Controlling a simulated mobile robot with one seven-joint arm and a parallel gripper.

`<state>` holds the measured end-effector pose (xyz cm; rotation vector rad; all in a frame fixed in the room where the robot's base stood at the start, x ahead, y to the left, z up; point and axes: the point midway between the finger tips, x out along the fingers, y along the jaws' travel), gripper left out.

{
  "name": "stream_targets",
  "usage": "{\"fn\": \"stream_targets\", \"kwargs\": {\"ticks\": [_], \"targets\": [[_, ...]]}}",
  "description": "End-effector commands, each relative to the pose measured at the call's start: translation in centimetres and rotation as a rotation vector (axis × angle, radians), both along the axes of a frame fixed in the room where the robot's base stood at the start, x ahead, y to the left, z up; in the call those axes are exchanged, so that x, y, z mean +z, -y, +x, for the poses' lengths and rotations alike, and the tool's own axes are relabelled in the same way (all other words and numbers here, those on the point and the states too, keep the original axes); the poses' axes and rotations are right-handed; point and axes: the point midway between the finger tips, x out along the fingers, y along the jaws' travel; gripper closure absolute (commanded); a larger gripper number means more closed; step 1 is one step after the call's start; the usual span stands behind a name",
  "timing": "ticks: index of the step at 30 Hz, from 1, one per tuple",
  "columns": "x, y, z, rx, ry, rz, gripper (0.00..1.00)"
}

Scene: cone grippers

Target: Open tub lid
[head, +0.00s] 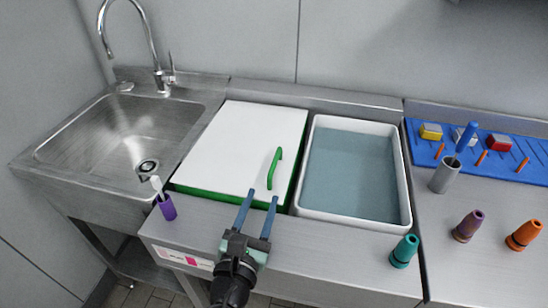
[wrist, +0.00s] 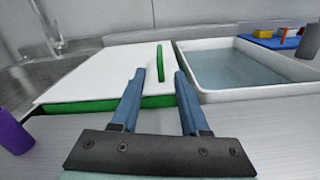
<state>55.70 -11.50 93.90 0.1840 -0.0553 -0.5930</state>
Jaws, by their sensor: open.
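The tub lid (head: 233,140) is a flat white panel with a green edge, lying closed between the sink and an open tub. Its green bar handle (head: 275,168) stands up near the right side; in the wrist view the handle (wrist: 160,62) shows above and between my fingertips. My gripper (head: 259,194) is open and empty, with its two blue fingers pointing at the lid's front right edge, short of the handle. In the wrist view the fingers (wrist: 160,72) are apart with nothing between them. The inside of the lidded tub is hidden.
An open white tub of water (head: 407,190) is right of the lid. A steel sink (head: 75,150) with a tall faucet is left. A purple cup with a brush (head: 167,208) and a teal cone (head: 404,251) stand near the front edge. Purple (head: 467,226) and orange cones (head: 524,235) stand right.

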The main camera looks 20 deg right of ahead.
Motion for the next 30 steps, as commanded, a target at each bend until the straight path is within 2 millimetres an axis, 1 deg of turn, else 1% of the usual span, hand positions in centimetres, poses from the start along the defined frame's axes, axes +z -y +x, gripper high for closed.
{"fn": "stream_targets", "kwargs": {"ticks": [1, 9, 15, 21, 30], "targets": [[0.1, 0.6, 0.8, -0.003, 0.003, 0.000, 0.55], [0.1, 3.7, 5.4, -0.002, 0.006, 0.004, 0.55], [0.0, 5.4, 8.0, 0.000, 0.006, 0.005, 0.55], [0.1, 6.2, 9.2, 0.001, 0.006, 0.005, 0.55], [0.1, 6.3, 9.4, 0.001, 0.005, 0.005, 0.55]]}}
